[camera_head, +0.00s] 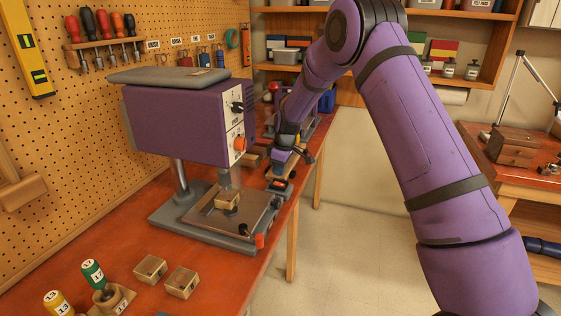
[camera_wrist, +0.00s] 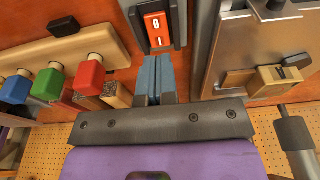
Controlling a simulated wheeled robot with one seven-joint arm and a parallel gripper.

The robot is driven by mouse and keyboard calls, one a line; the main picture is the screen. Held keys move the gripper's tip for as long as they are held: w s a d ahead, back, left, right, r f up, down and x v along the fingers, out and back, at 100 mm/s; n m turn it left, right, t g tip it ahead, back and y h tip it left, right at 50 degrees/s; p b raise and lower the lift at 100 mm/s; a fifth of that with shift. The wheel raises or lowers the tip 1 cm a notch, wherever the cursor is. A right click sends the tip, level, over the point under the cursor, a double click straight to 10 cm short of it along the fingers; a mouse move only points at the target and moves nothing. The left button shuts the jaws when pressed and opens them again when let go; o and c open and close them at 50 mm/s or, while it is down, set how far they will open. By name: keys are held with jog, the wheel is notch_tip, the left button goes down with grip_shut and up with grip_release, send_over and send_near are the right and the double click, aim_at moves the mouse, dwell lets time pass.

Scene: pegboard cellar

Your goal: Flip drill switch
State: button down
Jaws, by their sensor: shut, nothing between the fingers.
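The purple drill press (camera_head: 178,122) stands on the red bench, with a dial and an orange knob on its white front panel. The switch (camera_wrist: 157,28), an orange rocker marked 0 and I in a dark housing, is at the top centre of the wrist view. In the head view its dark box (camera_head: 279,187) sits beside the drill's base. My gripper (camera_wrist: 158,62) is shut and empty, its blue-grey fingertips at the I end of the rocker. I cannot tell whether they touch it. In the head view my gripper (camera_head: 280,172) is just above the box.
A wooden rack (camera_wrist: 60,50) with blue, green and red handles lies left of my fingers in the wrist view. The drill's metal plate (camera_wrist: 245,55) is close on the right. Brass blocks (camera_head: 182,282) and numbered handles (camera_head: 93,272) occupy the near bench.

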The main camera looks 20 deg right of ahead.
aim_at(276, 183)
jog(key=shift+w+a+f, duration=0.1)
jog(key=shift+a+f, duration=0.05)
jog(key=shift+f, duration=0.75)
jog(key=shift+w+a+f, duration=0.1)
jog(key=shift+a+f, duration=0.05)
jog(key=shift+f, duration=0.75)
